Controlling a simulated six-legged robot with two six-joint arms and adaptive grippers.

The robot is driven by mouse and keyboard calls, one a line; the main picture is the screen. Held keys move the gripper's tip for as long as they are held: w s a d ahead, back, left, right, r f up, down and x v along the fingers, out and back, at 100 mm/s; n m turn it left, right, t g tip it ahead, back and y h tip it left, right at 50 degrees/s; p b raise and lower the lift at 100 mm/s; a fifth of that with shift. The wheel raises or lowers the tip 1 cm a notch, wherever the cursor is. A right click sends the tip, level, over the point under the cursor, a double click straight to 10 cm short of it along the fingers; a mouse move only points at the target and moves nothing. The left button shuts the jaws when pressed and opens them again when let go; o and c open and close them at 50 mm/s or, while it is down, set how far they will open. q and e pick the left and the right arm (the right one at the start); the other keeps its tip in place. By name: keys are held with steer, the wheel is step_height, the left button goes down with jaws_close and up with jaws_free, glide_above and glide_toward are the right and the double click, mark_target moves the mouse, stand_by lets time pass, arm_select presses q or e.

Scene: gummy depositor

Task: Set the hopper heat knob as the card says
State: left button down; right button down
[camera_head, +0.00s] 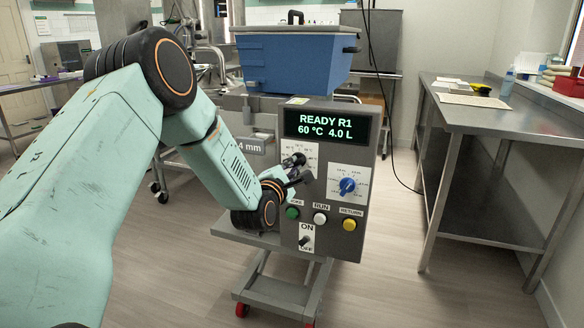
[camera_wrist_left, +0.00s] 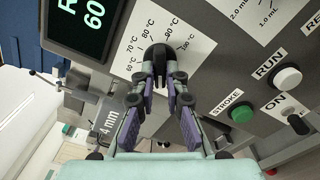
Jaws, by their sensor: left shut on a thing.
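The black hopper heat knob (camera_wrist_left: 155,52) sits on a white dial plate (camera_wrist_left: 190,38) marked in °C, from 60 upward. My left gripper (camera_wrist_left: 161,78) has its two fingers closed on both sides of this knob. In the head view the gripper (camera_head: 298,176) is at the panel, left of the blue knob, and partly covers the dial. Which mark the knob points at cannot be told. The green display (camera_head: 325,126) reads READY R1, 60 °C, 4.0 L. My right gripper is not in view.
On the grey panel are a blue knob (camera_head: 347,186), green (camera_head: 292,212), white (camera_head: 320,218) and yellow (camera_head: 349,224) buttons and an ON/OFF switch (camera_head: 306,242). A blue hopper (camera_head: 290,65) stands above. A steel table (camera_head: 500,125) at right bears a paper sheet (camera_head: 473,100).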

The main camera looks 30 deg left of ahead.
arm_select(q)
steer(key=shift+d+r+m, duration=0.1)
steer(key=shift+r+m, duration=0.05)
steer(key=shift+m, duration=0.25)
steer(key=m+p, duration=0.5)
steer(key=m, duration=0.7)
steer(key=m+p, duration=0.5)
steer(key=m, duration=0.6)
steer(key=shift+d+r+m, duration=0.15)
steer(key=shift+r+m, duration=0.05)
steer(key=shift+m, duration=0.2)
steer(key=m+p, duration=0.1)
steer(key=m, duration=0.2)
steer(key=shift+p, duration=0.3)
steer(key=shift+w+f+m+p, duration=0.1)
steer(key=shift+m+p, duration=0.7)
steer(key=shift+m, duration=1.3)
